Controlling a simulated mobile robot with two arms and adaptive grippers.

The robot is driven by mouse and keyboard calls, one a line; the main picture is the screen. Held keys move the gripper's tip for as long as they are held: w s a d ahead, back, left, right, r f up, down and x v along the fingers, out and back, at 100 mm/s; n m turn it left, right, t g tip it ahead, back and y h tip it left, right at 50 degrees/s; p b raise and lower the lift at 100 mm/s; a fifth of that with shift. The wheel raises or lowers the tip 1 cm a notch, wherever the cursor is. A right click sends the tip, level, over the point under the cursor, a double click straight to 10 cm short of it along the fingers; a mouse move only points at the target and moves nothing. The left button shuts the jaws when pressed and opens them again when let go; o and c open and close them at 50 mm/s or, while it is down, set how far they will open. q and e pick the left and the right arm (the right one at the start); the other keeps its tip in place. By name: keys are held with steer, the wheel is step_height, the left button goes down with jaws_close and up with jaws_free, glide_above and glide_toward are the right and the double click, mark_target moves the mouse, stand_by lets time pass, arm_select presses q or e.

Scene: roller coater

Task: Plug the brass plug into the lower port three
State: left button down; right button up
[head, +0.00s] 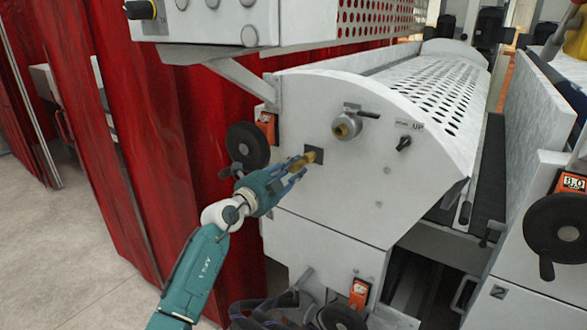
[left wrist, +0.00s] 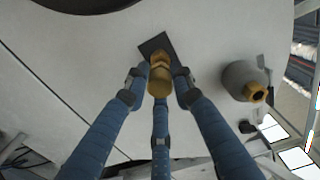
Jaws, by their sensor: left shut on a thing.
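My left gripper (head: 296,170) is shut on the brass plug (head: 309,157) in front of the white end panel. In the left wrist view the brass plug (left wrist: 160,80) is between the blue fingers of the left gripper (left wrist: 158,88), pointing at a dark square port plate (left wrist: 153,45). In the head view the dark square (head: 318,152) shows just behind the plug's tip. The plug hides part of the square, so I cannot tell whether the tip is inside it. Port numbers are not readable. My right gripper is not seen.
A round grey fitting with a brass end (head: 346,127) sticks out to the upper right of the square; it also shows in the left wrist view (left wrist: 245,82). A black handwheel (head: 247,146) is left of the square. A small black lever (head: 404,143) is by the "UP" label.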

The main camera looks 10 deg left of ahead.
arm_select(q)
steer(key=shift+x, duration=1.35)
steer(key=c, duration=1.4)
jaws_free()
steer(key=shift+v, duration=6.05)
